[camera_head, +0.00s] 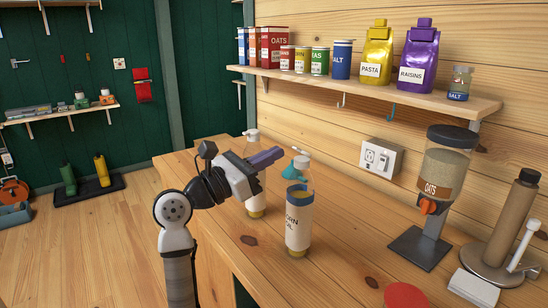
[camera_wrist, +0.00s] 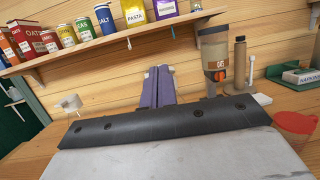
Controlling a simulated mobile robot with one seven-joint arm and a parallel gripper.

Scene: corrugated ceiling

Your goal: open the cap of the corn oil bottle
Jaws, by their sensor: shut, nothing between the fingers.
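The corn oil bottle (camera_head: 298,222) stands upright on the wooden counter, clear with a white label and yellow contents low down. My gripper (camera_head: 281,152) has purple fingers and is to the left of and slightly above the bottle's top. In the wrist view the two fingers (camera_wrist: 159,86) are together with nothing between them. I cannot tell if they touch the bottle. The bottle does not show clearly in the wrist view.
A shelf (camera_head: 400,93) with cans and bags hangs above. The counter (camera_head: 345,235) is clear between the corn oil and the dispenser.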

